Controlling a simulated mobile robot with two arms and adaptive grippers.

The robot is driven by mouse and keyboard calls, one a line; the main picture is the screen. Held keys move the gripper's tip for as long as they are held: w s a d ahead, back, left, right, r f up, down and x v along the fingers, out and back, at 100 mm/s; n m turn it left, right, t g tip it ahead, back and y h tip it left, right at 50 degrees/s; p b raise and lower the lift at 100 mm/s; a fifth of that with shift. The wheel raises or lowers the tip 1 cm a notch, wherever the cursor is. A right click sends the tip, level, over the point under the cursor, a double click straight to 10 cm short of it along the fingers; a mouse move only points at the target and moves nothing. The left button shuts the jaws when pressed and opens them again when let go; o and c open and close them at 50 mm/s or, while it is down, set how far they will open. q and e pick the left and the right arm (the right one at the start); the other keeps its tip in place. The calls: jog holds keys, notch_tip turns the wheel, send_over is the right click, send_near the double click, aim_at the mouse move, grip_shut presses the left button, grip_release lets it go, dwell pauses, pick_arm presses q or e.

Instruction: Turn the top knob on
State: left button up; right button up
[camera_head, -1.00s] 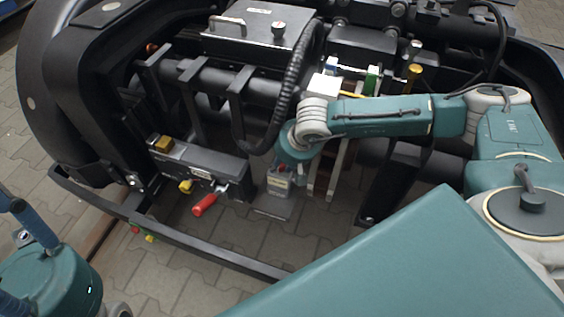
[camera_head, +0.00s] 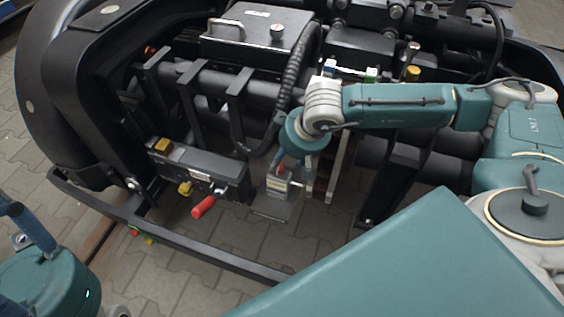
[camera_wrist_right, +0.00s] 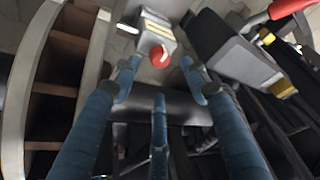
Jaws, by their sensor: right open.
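A round dark knob with a pale top (camera_head: 277,32) stands on the lid of a black box on the bogie in the head view. A small red knob (camera_wrist_right: 160,57) sits on a grey box in the right wrist view; the grey box (camera_head: 277,186) is below my right wrist in the head view. My right gripper (camera_wrist_right: 162,80) is open and empty, its blue fingers pointing toward the red knob without visible contact. In the head view my right gripper (camera_head: 284,165) is mostly hidden under its wrist. My left gripper (camera_head: 28,228) is partly cut off at the left edge.
A black box (camera_head: 200,169) with yellow knobs and a red handle (camera_head: 203,207) lies left of the grey box. A black rail (camera_head: 180,240) runs along the front. A ribbed hose (camera_head: 296,75) and black bars stand close to my right wrist.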

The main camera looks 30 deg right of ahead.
jog(key=v, duration=0.5)
jog(key=shift+r, duration=0.3)
